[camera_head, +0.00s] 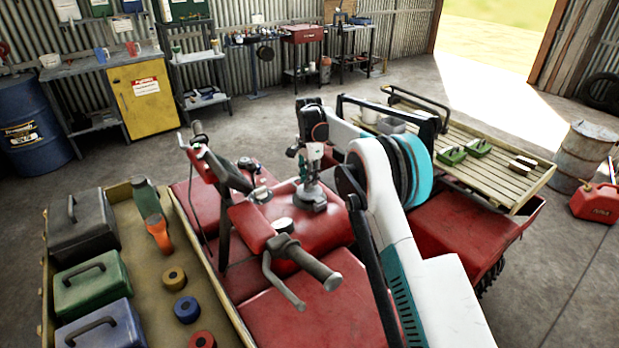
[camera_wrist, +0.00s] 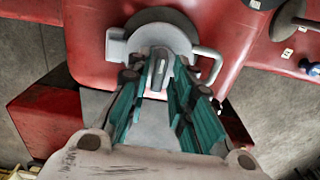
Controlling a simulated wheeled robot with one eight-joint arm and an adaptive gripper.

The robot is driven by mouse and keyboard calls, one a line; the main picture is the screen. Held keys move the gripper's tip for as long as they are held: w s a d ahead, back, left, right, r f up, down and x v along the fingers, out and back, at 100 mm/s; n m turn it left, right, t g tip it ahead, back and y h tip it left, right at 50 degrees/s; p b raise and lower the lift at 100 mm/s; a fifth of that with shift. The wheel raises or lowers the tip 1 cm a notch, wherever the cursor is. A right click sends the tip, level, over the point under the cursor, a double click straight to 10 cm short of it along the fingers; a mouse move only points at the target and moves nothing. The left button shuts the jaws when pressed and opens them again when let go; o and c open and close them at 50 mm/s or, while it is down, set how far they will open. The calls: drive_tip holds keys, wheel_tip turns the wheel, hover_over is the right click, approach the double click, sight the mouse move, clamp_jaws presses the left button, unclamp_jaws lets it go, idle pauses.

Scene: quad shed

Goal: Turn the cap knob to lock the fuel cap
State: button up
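The fuel cap (camera_head: 313,199) is a grey round piece on top of the red fuel tank (camera_head: 320,225). In the wrist view the cap (camera_wrist: 136,22) shows as a grey disc with a raised knob (camera_wrist: 158,68) at its middle. My gripper (camera_head: 307,178) points down over the cap. In the wrist view my gripper (camera_wrist: 156,84) has its teal fingers on either side of the knob, apart from each other, with a small gap seeming to show beside the knob. The cap's lower part is hidden by my gripper.
Handlebars (camera_head: 290,252) stand close to the cap, and a grey bent handle (camera_wrist: 208,62) lies to its right in the wrist view. A tray (camera_head: 172,240) with toolboxes and tape rolls is at the left. A slatted rack (camera_head: 515,180) is at the right.

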idle(0.3)
wheel_tip(320, 180, up, 12)
idle(0.5)
drive_tip(key=shift+r, duration=0.1)
drive_tip(key=s+d+r+n+t+b, duration=0.25)
drive_tip(key=s+d+r, duration=0.35)
drive_tip(key=s+r, duration=0.35)
drive_tip(key=s+d+r+n+t+b, duration=0.1)
drive_tip(key=s+d+r+n+b, duration=0.25)
drive_tip(key=s, duration=0.95)
drive_tip(key=s+d+f+n+t, duration=0.1)
drive_tip(key=s+f, duration=0.3)
drive_tip(key=s, duration=0.5)
drive_tip(key=s+d+f+n+t+b, duration=0.1)
drive_tip(key=s+d+f, duration=0.3)
drive_tip(key=s, duration=0.5)
drive_tip(key=s+d+f+n+t+b, duration=0.1)
drive_tip(key=s+d+f+n, duration=0.2)
drive_tip(key=s+f, duration=0.3)
drive_tip(key=s, duration=0.3)
drive_tip(key=shift+f+t, duration=0.2)
drive_tip(key=shift+t, duration=0.15)
